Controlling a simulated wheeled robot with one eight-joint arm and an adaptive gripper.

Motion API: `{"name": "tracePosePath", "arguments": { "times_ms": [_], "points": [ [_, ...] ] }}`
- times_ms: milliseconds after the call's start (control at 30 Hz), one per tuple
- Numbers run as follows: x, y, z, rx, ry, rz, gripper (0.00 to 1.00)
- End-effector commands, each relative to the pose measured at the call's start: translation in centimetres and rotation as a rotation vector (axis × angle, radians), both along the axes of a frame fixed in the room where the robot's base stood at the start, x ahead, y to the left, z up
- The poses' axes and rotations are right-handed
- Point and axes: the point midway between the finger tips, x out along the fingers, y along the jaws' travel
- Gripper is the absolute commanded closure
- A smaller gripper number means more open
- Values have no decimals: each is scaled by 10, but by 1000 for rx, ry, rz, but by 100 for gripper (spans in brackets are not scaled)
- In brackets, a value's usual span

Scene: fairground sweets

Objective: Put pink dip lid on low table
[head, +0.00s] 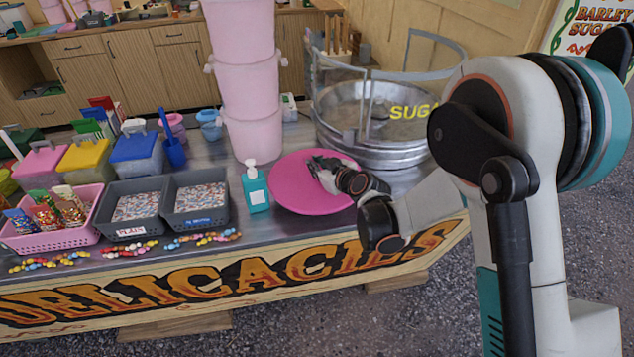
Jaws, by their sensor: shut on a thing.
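The pink dip lid (292,196) is a large flat bright pink disc. It shows at the middle of the picture, at counter height, beside the round metal sugar tub. My gripper (322,170) is over the lid's upper right part and is shut on it. The gripper body and wrist hide some of the lid and the exact grip. I cannot tell whether the lid rests on the counter or is slightly above it. I cannot make out a separate low table in this view.
The counter (262,226) holds a teal pump bottle (255,189), stacked pink tubs (249,80), grey sweet trays (134,209) and a pink basket (52,226) left of the lid. The metal sugar tub (370,130) stands behind. Dark floor (300,325) in front is clear.

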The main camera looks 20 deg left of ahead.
Motion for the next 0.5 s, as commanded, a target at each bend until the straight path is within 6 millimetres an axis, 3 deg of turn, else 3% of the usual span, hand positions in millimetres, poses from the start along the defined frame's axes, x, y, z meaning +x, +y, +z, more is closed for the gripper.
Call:
{"name": "tracePosePath", "arguments": {
  "times_ms": [167,400,500],
  "points": [
    [0,0,-10,0,0,0,100],
    [0,0,-44,0,0,0,100],
    [0,0,-46,0,0,-1,100]
  ]
}}
